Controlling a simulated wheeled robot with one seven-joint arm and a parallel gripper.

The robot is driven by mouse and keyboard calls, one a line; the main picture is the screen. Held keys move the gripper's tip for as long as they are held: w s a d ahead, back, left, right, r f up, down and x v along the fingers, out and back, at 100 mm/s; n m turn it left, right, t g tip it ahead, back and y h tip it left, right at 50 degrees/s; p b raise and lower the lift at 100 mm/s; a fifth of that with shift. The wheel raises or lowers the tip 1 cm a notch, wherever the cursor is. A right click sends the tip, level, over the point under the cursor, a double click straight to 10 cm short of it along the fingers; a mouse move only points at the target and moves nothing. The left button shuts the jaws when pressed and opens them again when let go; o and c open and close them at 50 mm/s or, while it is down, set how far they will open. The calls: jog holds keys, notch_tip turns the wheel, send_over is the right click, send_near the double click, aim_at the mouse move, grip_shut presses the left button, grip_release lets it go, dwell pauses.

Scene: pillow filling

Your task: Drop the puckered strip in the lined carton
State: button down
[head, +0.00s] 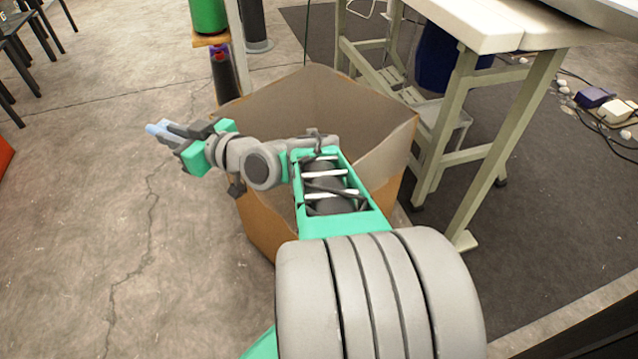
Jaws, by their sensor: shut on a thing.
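The lined carton (335,95) stands open on the floor in the middle of the head view, brown outside with a grey-beige lining. My arm crosses over it and hides part of its opening and front. My gripper (167,132) is out past the carton's left side, above the bare floor and pointing left. It is shut on a small pale blue strip (153,128) that shows at the fingertips. The strip is too small here to tell whether it is puckered, and the fingers hide part of it.
A white-topped table (490,25) with pale legs stands right of the carton, over a dark mat (520,200). A post with a green spool (208,16) stands behind the carton. Cables and small boxes (595,98) lie at right.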

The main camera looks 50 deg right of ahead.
jog(key=s+d+f+m+h+p, duration=0.1)
jog(key=s+d+m+h+p, duration=0.25)
jog(key=d, duration=1.35)
jog(key=s+d+f+m+h+p, duration=0.1)
jog(key=s+d+m+h+p, duration=0.2)
jog(key=d, duration=1.5)
notch_tip(320, 180, down, 6)
jog(key=n+b, duration=0.1)
jog(key=b, duration=0.2)
jog(key=shift+w+f+h, duration=0.25)
jog(key=shift+w+h, duration=0.15)
jog(key=shift+h, duration=0.05)
jog(key=shift+a, duration=0.1)
jog(key=c, duration=1.3)
grip_release()
jog(key=shift+r, duration=0.1)
